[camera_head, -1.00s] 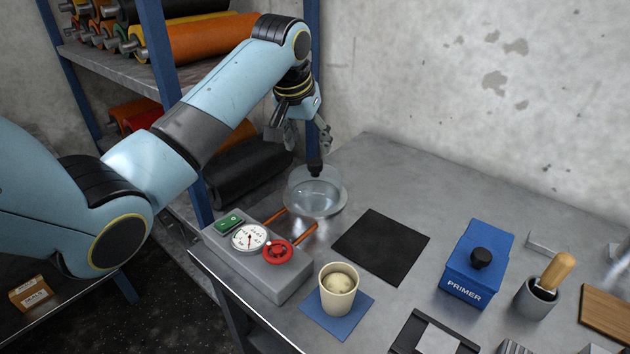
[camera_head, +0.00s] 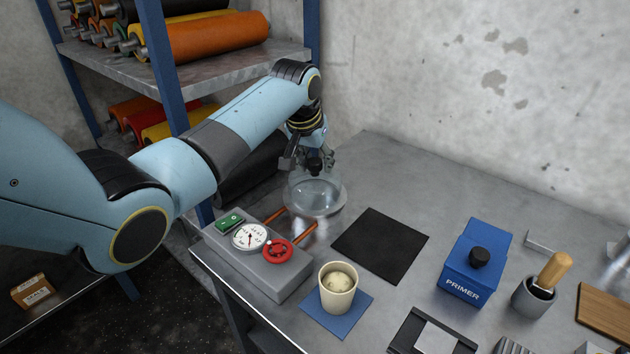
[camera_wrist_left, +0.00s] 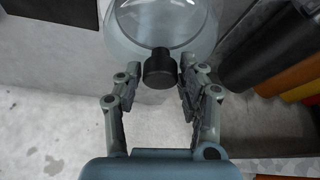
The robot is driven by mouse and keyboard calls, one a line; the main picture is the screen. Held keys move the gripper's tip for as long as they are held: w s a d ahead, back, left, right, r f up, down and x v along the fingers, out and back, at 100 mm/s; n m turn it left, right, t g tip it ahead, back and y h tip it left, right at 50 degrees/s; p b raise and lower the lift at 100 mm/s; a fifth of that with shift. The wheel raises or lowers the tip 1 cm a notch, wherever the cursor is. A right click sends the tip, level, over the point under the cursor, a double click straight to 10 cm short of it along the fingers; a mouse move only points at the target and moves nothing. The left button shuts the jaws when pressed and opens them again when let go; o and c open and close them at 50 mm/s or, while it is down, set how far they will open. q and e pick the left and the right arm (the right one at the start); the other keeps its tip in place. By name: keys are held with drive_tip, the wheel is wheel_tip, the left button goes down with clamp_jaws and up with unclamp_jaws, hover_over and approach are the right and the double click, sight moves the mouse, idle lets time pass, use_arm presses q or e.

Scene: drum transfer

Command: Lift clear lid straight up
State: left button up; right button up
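The clear lid (camera_head: 312,194) is a glassy dome with a black knob (camera_head: 314,165) on top, sitting upright on the bench. In the left wrist view the clear lid (camera_wrist_left: 165,20) shows at the top, with its black knob (camera_wrist_left: 159,70) between the fingers. My left gripper (camera_head: 312,160) has come down around the knob from above. In the left wrist view my left gripper (camera_wrist_left: 157,85) has its fingers apart, with gaps on both sides of the knob. My right gripper is not in view.
A grey gauge box (camera_head: 262,262) with a red handwheel (camera_head: 278,251) stands in front of the lid, joined by copper pipes. A black mat (camera_head: 380,246) lies bare to the right. A cream cup (camera_head: 338,288) and a blue primer box (camera_head: 477,262) stand nearer and right.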

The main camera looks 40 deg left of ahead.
use_arm(q)
clamp_jaws()
drive_tip(key=shift+r, duration=0.1)
